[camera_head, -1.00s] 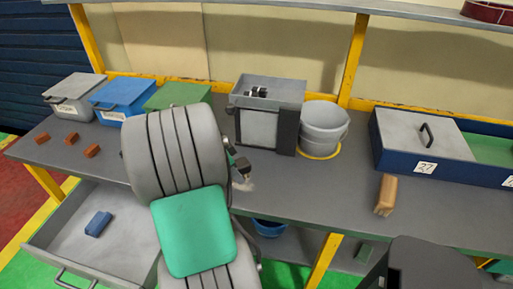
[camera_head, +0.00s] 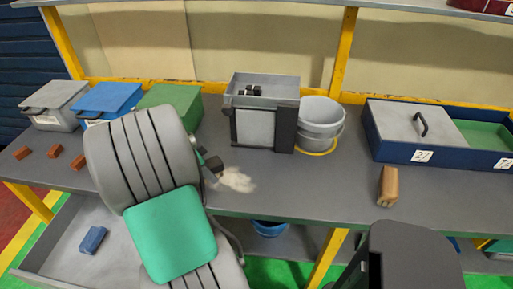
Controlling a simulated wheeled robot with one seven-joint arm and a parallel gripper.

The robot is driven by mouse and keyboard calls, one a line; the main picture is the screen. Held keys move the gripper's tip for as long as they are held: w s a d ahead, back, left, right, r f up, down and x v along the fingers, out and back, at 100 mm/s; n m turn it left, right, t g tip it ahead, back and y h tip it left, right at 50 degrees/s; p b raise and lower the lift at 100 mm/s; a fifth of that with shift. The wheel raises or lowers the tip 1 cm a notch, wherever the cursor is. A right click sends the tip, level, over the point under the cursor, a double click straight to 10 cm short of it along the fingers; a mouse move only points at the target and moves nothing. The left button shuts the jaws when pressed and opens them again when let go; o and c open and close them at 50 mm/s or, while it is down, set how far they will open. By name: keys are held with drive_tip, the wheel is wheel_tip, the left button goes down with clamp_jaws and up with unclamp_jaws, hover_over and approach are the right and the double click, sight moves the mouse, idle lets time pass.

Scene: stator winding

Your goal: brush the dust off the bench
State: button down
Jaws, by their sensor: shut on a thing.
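A pale patch of dust (camera_head: 235,181) lies on the grey bench (camera_head: 330,187), near its front edge and in front of the grey open-topped bin. My gripper (camera_head: 207,161) is just left of the dust, partly hidden behind my arm. It is shut on a small dark thing that looks like the brush (camera_head: 214,167). The brush's tip is low, by the left edge of the dust; I cannot tell whether it touches the bench.
The grey bin (camera_head: 262,90) and a bucket (camera_head: 320,122) stand behind the dust. Lidded boxes (camera_head: 108,99) and several small brown blocks (camera_head: 54,151) are at left. A drawer (camera_head: 62,245) stands open below.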

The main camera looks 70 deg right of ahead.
drive_tip(key=shift+w+r, duration=0.2)
drive_tip(key=shift+w, duration=0.2)
drive_tip(key=r+p, duration=0.2)
drive_tip(key=r, duration=0.1)
drive_tip(key=shift+s+r, duration=0.15)
drive_tip(key=shift+s, duration=0.05)
drive_tip(key=shift+w+r, duration=0.15)
drive_tip(key=shift+r, duration=0.2)
drive_tip(key=shift+r+p, duration=1.45)
drive_tip(key=shift+r, duration=0.45)
